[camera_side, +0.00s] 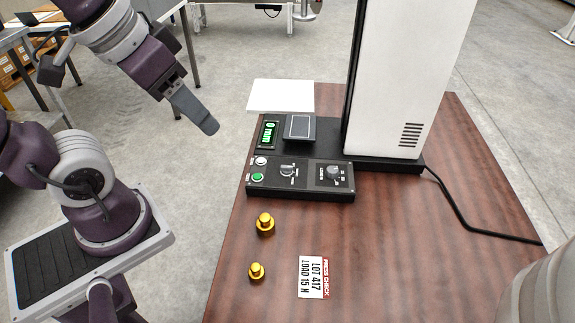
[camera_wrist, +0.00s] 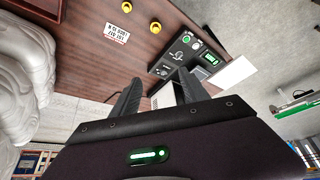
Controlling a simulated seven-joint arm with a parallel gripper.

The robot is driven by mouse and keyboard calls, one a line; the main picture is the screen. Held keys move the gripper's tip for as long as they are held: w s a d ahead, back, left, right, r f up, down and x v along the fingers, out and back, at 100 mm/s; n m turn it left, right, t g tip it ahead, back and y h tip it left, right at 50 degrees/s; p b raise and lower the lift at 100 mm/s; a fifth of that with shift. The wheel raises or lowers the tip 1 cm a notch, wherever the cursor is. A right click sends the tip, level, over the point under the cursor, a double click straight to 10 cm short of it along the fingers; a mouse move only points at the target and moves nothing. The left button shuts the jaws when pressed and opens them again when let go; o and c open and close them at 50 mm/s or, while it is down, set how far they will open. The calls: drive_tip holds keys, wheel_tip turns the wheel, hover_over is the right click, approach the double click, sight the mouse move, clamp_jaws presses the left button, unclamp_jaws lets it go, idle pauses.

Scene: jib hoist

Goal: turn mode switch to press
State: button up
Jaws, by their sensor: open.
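The black control panel (camera_side: 308,185) lies on the wooden table and also shows in the wrist view (camera_wrist: 160,68). The mode switch (camera_side: 288,171), a small grey turning handle, sits in its middle, between the buttons and a dark knob (camera_side: 333,173) by a load scale. The switch's marks are too small to read, so I cannot tell its setting. My gripper (camera_side: 207,125) is in the air left of and above the panel, clear of it. In the wrist view my gripper (camera_wrist: 160,75) has its fingers apart with nothing held between them.
A white button (camera_side: 261,160) and a green button (camera_side: 257,177) are at the panel's left. Behind are a green 0 mm display (camera_side: 268,134), a small platform (camera_side: 299,127) and a tall white column (camera_side: 400,85). Two brass weights (camera_side: 265,224) (camera_side: 256,271) and a label card (camera_side: 311,277) lie in front.

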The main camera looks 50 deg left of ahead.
drive_tip(key=w+a+f+n+g, duration=0.2)
drive_tip(key=w+a, duration=0.1)
drive_tip(key=w, duration=0.7)
drive_tip(key=n+g, duration=0.3)
drive_tip(key=n, duration=0.2)
hover_over(287, 169)
wheel_tip(287, 169, down, 18)
drive_tip(key=shift+n, duration=0.6)
drive_tip(key=f, duration=0.5)
drive_tip(key=shift+w+a+f, duration=0.1)
drive_tip(key=shift+w+a, duration=0.2)
drive_tip(key=shift+a, duration=0.1)
wheel_tip(287, 169, down, 7)
drive_tip(key=shift+f, duration=0.5)
